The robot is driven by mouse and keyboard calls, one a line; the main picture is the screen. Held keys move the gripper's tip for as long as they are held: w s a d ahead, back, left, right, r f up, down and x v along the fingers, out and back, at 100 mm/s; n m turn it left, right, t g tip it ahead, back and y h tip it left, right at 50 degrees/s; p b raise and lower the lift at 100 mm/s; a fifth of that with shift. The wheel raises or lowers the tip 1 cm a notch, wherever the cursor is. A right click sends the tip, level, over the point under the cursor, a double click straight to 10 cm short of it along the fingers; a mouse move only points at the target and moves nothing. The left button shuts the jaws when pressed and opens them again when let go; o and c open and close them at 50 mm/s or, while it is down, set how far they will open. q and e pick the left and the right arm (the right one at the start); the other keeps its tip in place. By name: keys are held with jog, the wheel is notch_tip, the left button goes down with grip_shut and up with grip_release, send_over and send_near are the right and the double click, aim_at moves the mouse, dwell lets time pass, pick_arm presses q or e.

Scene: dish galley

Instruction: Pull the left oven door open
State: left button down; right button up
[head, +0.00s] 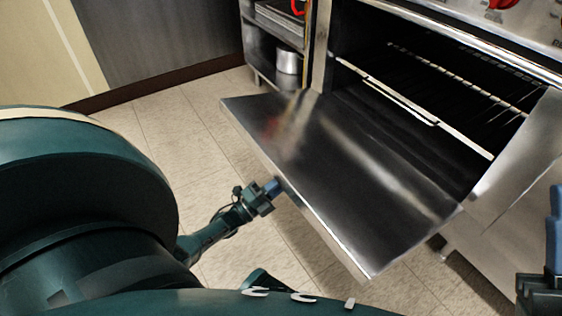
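The left oven door (345,165) is hinged down and lies wide open, roughly level, with its dark inner face up. Behind it the oven cavity (380,98) is exposed, with wire racks inside. My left gripper (274,187) is at the door's outer edge, near the middle of that edge. Its fingertips are partly hidden by the door, so I cannot tell whether they grip anything. My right gripper (556,215) shows only in part at the right picture edge, apart from the door, with a blue finger pointing up.
A steel panel (525,160) stands right of the open cavity. Red knobs (503,4) sit on the oven front above. An open shelf unit with a metal pot (288,60) is to the left. The tiled floor (185,120) is clear left of the door.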

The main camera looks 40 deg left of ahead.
pick_arm(q)
jog(key=shift+w+d+r, duration=0.2)
jog(key=shift+w+d, duration=0.05)
jog(key=shift+w, duration=0.05)
jog(key=c, duration=1.3)
grip_release()
jog(key=shift+a, duration=0.15)
jog(key=shift+s, duration=0.1)
jog(key=shift+s+a+f, duration=0.1)
jog(key=shift+s+f, duration=0.05)
jog(key=shift+s, duration=0.1)
jog(key=v, duration=1.2)
jog(key=shift+s, duration=0.25)
jog(key=shift+f, duration=0.1)
